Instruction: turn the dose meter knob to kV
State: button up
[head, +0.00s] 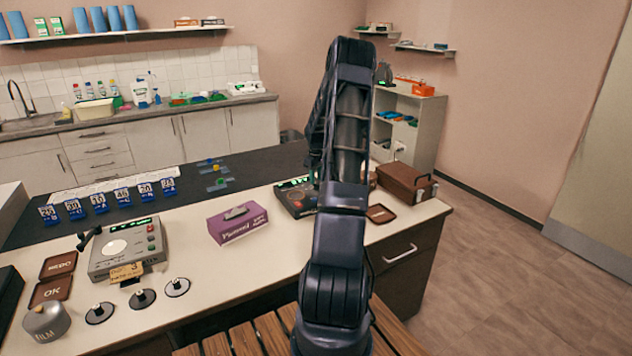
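A dark instrument box (297,199) with a lit green display sits on the pale counter behind my arm. It looks like the dose meter, but its right part is hidden by my arm. I cannot make out its knob or any kV mark. A second, light grey instrument (128,247) with a green display, a round pale plate and red and green buttons stands at the left. My arm rises in the middle of the view and folds over at the top. My gripper is hidden behind my own arm links, so its fingers do not show.
A purple box (238,228) lies left of the dark instrument. A brown case (404,184) and a brown pad (381,214) are to its right.

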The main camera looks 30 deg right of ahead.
aim_at(316, 183)
notch_tip(316, 183, up, 9)
dwell(0.3)
jog(key=shift+f, duration=0.1)
dwell(0.4)
jog(key=s+a+r+m+t+h, duration=0.2)
jog(key=s+a+r, duration=1.4)
jog(key=a+r, duration=0.4)
jog(key=s+a+t, duration=0.1)
jog(key=s+a, duration=0.3)
jog(key=s, duration=0.4)
jog(key=s+a+m+y, duration=0.1)
jog(key=s+a, duration=0.3)
jog(key=s, duration=0.5)
jog(key=s+a+m+t+y, duration=0.1)
jog(key=s+a, duration=0.3)
jog(key=s, duration=0.5)
jog(key=shift+a+r+t, duration=0.15)
jog(key=shift+a+t, duration=0.1)
jog(key=shift+t, duration=0.05)
